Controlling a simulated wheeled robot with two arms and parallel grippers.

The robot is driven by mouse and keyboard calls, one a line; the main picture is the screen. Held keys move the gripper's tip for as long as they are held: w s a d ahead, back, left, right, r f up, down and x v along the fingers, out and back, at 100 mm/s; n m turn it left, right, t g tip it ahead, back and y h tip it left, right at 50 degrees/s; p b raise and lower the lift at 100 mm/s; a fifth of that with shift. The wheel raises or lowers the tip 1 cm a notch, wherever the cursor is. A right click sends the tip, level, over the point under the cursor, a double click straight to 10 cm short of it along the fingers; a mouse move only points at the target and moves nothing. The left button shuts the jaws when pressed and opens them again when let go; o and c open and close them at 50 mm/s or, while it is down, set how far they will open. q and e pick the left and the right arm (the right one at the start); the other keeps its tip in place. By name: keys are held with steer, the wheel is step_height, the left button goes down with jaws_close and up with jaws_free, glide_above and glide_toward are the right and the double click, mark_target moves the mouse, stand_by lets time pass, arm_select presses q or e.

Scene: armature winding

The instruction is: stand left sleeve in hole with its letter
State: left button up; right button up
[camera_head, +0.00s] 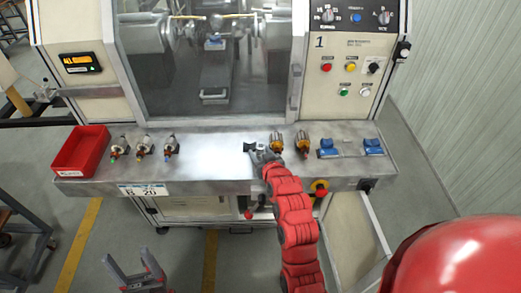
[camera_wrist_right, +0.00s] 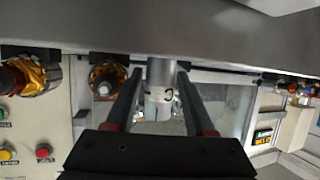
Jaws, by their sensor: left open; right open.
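A silver cylindrical sleeve (camera_wrist_right: 160,78) shows in the right wrist view, with a dark curved letter like a C on it; its exact reading is unclear. It appears to stand on the machine's grey shelf (camera_wrist_right: 150,30), which is at the top of this view. My right gripper (camera_wrist_right: 158,100) is open, with one finger on each side of the sleeve and visible gaps. My left gripper (camera_head: 135,277) is open, low in front of the machine. I cannot make out any lettered hole.
Two copper armatures (camera_head: 290,141) stand just right of my right gripper. Several armatures (camera_head: 144,145) and a red bin (camera_head: 82,151) are on the left of the shelf. Blue blocks (camera_head: 373,147) sit at its right end. The shelf's left middle is clear.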

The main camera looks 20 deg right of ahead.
steer(key=shift+f, duration=0.1)
jaws_close()
stand_by(0.4)
